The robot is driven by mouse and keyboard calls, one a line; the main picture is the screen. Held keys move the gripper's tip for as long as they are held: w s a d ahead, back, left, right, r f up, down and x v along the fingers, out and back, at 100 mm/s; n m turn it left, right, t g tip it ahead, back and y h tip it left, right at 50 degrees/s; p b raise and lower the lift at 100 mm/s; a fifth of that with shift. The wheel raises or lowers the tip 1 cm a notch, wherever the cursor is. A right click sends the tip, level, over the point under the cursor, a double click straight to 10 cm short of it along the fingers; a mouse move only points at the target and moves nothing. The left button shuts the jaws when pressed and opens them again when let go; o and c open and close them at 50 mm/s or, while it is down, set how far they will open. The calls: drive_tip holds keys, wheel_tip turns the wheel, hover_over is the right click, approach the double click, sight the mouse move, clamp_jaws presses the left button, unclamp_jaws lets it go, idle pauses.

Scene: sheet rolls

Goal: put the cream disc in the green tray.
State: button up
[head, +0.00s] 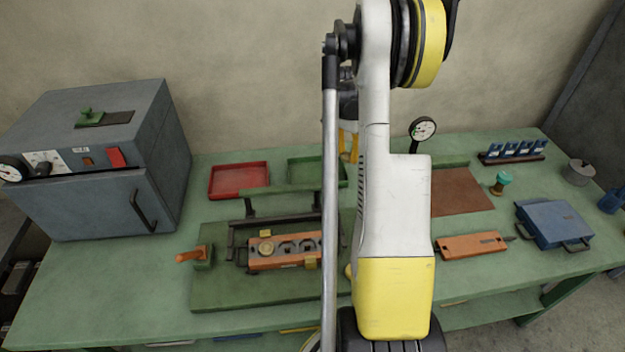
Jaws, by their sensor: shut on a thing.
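The green tray (304,171) lies at the back of the bench, just right of the red tray. My gripper (348,148) shows only in part behind my arm, at the right end of the green tray. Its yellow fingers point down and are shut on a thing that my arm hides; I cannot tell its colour. A round tan or cream disc (266,248) sits in the left socket of the orange block (285,262). The block's other sockets look dark. I cannot tell whether this disc is the cream disc.
A grey oven (95,205) stands at the left. The red tray (239,180) looks empty. A dark frame surrounds the orange block on a green plate (215,291). A gauge (422,129), a brown mat (460,191), an orange bar (472,246) and a blue box (553,223) stand right of my arm.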

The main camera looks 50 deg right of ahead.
wheel_tip(320, 180, down, 3)
drive_tip(key=shift+w+f+b, duration=0.1)
drive_tip(key=shift+w+b, duration=0.05)
drive_tip(key=shift+b, duration=0.95)
drive_tip(key=b, duration=0.4)
hover_over(317, 175)
wheel_tip(317, 175, down, 7)
drive_tip(key=shift+w+f, duration=0.1)
drive_tip(key=shift+w, duration=0.05)
drive_tip(key=shift+f+b, duration=0.6)
drive_tip(key=shift+f, duration=1.25)
drive_tip(key=shift+f, duration=0.1)
drive_tip(key=shift+f, duration=0.15)
drive_tip(key=o, duration=1)
